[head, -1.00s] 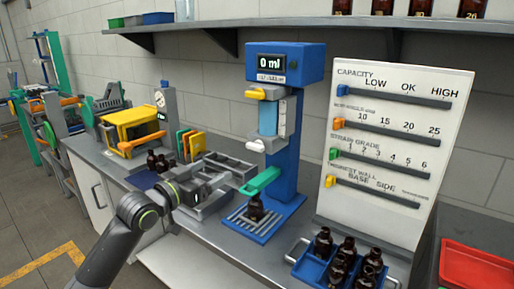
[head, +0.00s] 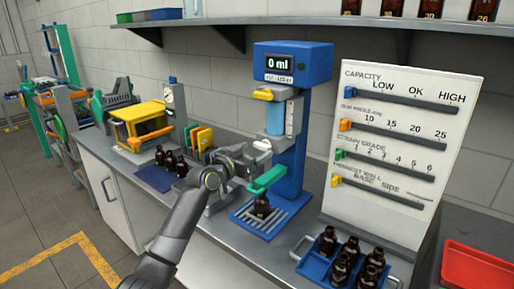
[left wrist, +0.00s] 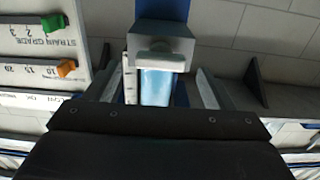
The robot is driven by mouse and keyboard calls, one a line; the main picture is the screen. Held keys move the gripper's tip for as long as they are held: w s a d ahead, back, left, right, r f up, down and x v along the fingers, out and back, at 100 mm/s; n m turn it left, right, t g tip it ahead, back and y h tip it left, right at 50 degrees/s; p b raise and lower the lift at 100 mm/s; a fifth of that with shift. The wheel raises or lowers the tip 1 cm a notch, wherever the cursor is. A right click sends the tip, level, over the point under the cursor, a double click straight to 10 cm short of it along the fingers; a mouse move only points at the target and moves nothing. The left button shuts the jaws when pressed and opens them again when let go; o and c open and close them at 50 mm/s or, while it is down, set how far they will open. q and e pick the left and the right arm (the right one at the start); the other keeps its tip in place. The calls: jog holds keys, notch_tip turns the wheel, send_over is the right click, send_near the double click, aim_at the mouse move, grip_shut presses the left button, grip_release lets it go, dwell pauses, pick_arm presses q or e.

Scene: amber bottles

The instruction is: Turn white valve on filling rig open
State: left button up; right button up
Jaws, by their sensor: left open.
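The blue filling rig (head: 293,62) stands on the bench, its display reading 0 ml. Its white valve (head: 262,145) sits low on the front, below the clear blue cylinder (head: 275,118). My left gripper (head: 256,160) is right at the valve from the left and partly covers that area. In the left wrist view the picture is upside down; the white valve handle (left wrist: 160,60) on its grey block lies between the two open fingers, with the cylinder (left wrist: 157,86) behind. I cannot tell whether the fingers touch it. My right gripper is out of view.
A green lever (head: 268,179) and an amber bottle (head: 262,206) on the rig's base are just below the gripper. A yellow lever (head: 265,95) is above. A slider board (head: 395,150) and a blue bottle tray (head: 313,266) stand to the right.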

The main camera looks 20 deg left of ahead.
pick_arm(q)
jog(key=shift+x, duration=1.1)
jog(key=shift+s, duration=0.1)
jog(key=c, duration=1)
